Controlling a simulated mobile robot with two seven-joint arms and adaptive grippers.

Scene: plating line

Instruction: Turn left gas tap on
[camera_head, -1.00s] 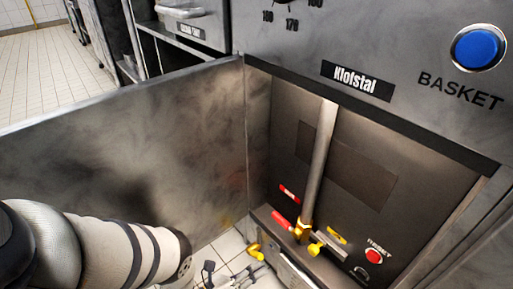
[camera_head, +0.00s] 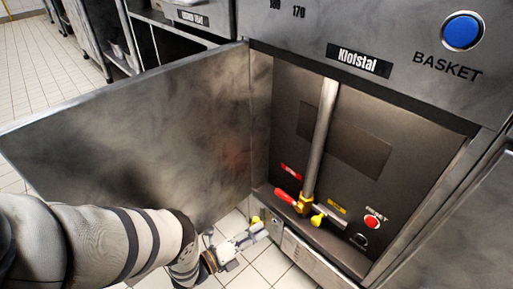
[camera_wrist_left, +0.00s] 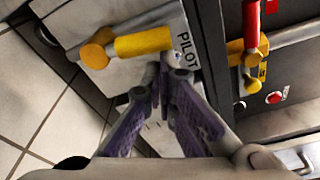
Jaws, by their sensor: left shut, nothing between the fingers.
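Inside the open cabinet, a gas tap with a red lever (camera_head: 285,196) and a brass-yellow body sits at the foot of a vertical pipe. A yellow lever (camera_head: 318,219) is just right of it. Another yellow tap (camera_head: 256,221) shows at the cabinet's lower left. In the left wrist view a yellow lever (camera_wrist_left: 143,42) lies beside a PILOT label, and the red lever (camera_wrist_left: 251,25) stands to its right. My left gripper (camera_head: 252,234) is shut and empty. Its fingertips (camera_wrist_left: 165,72) are just below the PILOT-side yellow lever; contact is unclear.
The open metal door (camera_head: 130,140) stands to the left, behind my left arm. A red reset button (camera_head: 372,222) is on the cabinet's inner panel, right of the taps. The tiled floor (camera_head: 270,268) is below. A blue basket button (camera_head: 462,31) is on the upper front.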

